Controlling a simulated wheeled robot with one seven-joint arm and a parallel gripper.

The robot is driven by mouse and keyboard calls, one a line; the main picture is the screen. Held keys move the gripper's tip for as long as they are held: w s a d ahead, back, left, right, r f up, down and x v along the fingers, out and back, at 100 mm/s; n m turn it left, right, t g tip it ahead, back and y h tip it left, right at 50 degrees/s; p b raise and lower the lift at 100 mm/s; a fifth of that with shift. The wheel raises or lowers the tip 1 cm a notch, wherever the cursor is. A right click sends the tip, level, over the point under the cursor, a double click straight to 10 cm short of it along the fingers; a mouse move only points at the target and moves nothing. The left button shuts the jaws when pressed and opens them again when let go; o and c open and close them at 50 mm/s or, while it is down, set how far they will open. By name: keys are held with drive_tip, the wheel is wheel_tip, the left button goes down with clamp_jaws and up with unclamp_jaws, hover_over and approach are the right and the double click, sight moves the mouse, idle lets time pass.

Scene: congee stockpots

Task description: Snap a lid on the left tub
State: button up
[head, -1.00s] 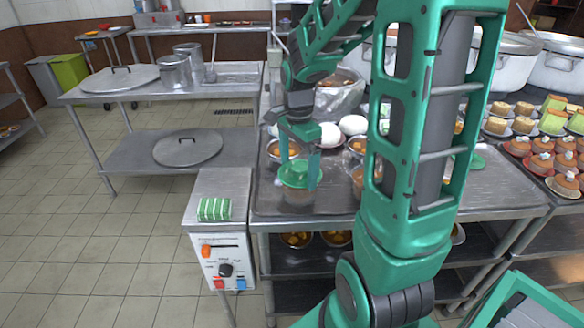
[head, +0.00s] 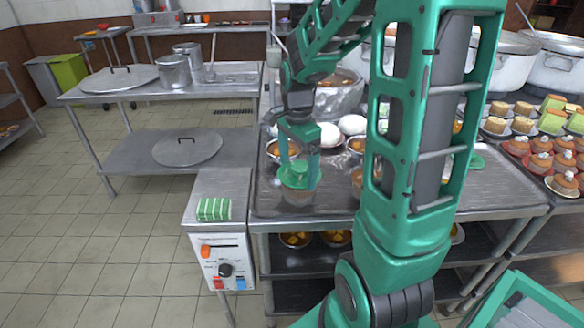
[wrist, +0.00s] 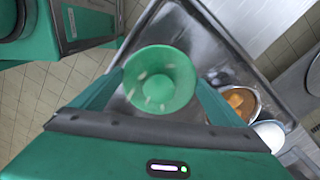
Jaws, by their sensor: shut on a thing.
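A green round lid (wrist: 160,78) sits between the fingers of my gripper (wrist: 158,92), seen from above in the wrist view. In the head view my gripper (head: 299,172) points down with its fingers around the lid (head: 294,178). The lid is over the left tub (head: 297,197), a clear tub near the front left of the steel table. The lid looks level and at the tub's rim; whether it is snapped down I cannot tell. The lid hides the tub from the wrist camera. Another tub beside it is mostly hidden behind my arm.
Bowls of food (head: 282,150) and white round items (head: 352,125) stand behind the tub. A large pot (head: 338,96) is at the back. Plated cakes (head: 540,160) fill the right counter. A control box (head: 226,262) with a green striped cloth (head: 213,209) stands left.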

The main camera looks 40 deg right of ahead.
idle(0.8)
drive_tip(key=o, duration=0.7)
drive_tip(key=shift+r, duration=0.1)
drive_tip(key=shift+r, duration=3.35)
clamp_jaws()
